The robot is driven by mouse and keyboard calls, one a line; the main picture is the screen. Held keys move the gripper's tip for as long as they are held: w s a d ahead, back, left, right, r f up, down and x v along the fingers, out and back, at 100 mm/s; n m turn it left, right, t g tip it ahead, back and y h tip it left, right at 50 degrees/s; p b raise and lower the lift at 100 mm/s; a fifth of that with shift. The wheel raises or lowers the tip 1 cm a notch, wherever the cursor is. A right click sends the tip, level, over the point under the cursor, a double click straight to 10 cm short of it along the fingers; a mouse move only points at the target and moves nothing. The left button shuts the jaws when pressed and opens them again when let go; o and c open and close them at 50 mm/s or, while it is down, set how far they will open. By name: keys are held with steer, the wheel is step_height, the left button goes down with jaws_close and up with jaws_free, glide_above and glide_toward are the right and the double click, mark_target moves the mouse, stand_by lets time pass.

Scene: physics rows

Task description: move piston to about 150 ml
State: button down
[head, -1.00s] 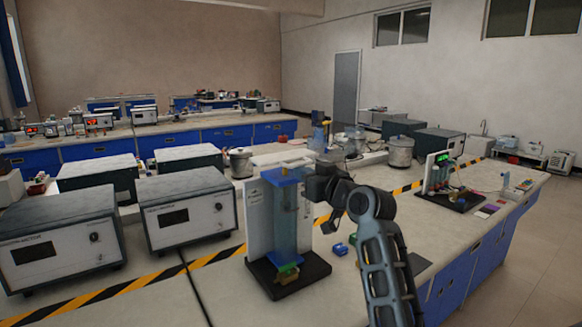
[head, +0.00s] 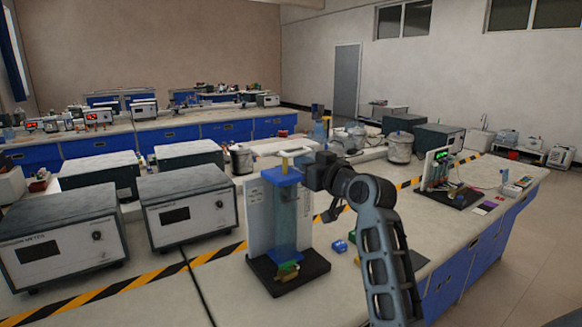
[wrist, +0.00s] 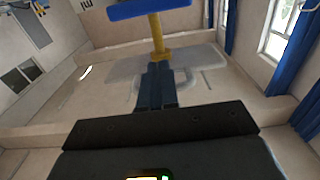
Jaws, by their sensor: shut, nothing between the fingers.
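The piston apparatus stands on a black base (head: 288,272) on the bench in the head view. It has a clear bluish cylinder (head: 284,222), a blue top cap (head: 283,176) and a white scale panel (head: 257,215) behind. The piston's pale handle (head: 296,153) sticks up above the cap. In the wrist view the yellow piston rod (wrist: 157,35) and a blue bar (wrist: 150,10) show ahead of my fingers. My gripper (wrist: 157,70) is shut and empty, its tips close to the yellow end; I cannot tell whether they touch. The volume marks are too small to read.
Grey instrument boxes (head: 187,208) stand left of the apparatus. A small blue object (head: 340,246) lies to its right. A circuit stand (head: 440,180) is farther right. Striped tape (head: 130,290) crosses the bench; the bench front near the base is clear.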

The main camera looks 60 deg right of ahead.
steer(key=shift+r+p, duration=0.6)
steer(key=shift+r, duration=0.35)
steer(key=shift+f, duration=0.15)
steer(key=f+b+v, duration=0.1)
steer(key=v, duration=0.8)
steer(key=shift+f+b, duration=0.2)
steer(key=shift+b, duration=0.15)
steer(key=shift+a, duration=0.1)
steer(key=a+f+y, duration=0.2)
steer(key=a+f, duration=1.4)
steer(key=a, duration=0.3)
steer(key=s+a+f+n+y, duration=0.2)
steer(key=s+a+n+y, duration=0.4)
steer(key=s+a, duration=1.2)
steer(key=shift+s+f+g+y, duration=0.15)
steer(key=shift+s+g+y, duration=0.2)
steer(key=shift+y, duration=0.25)
